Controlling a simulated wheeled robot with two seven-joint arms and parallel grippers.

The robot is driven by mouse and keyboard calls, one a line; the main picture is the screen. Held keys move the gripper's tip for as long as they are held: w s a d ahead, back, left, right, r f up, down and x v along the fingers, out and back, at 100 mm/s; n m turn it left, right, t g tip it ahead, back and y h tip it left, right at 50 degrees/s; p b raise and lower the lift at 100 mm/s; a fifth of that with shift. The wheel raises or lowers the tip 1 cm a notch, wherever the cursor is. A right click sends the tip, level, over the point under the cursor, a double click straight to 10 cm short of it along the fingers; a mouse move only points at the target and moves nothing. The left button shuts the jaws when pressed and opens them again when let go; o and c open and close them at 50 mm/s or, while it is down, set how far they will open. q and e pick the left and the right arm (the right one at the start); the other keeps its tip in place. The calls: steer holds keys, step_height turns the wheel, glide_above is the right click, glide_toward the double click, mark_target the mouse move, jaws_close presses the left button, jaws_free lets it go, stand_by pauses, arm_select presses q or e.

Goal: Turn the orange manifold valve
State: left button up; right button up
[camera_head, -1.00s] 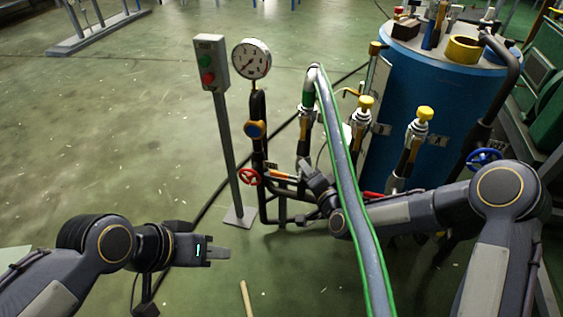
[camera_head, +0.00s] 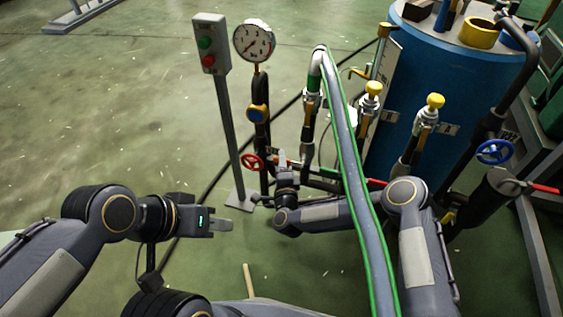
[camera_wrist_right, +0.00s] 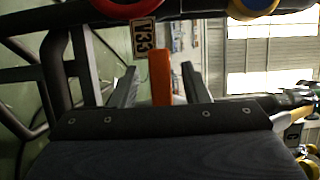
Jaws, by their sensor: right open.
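The orange valve handle (camera_wrist_right: 161,78) stands upright between the two fingers of my right gripper (camera_wrist_right: 157,88) in the right wrist view. The fingers are apart, with a gap visible on each side of the handle. In the head view my right gripper (camera_head: 284,160) is at the low manifold pipes, just right of the red handwheel (camera_head: 253,162), and hides much of the valve. My left gripper (camera_head: 221,224) is over open floor at lower left, away from the manifold; its finger gap is not clear.
A pressure gauge (camera_head: 254,41) and a button box on a post (camera_head: 211,45) stand behind the manifold. A green-edged hose (camera_head: 351,150) passes in front of my right arm. A blue tank (camera_head: 440,90) stands at right. A tag (camera_wrist_right: 143,38) hangs beside the orange handle.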

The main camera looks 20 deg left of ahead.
steer(key=shift+w+a, duration=0.2)
steer(key=shift+w, duration=0.4)
jaws_close()
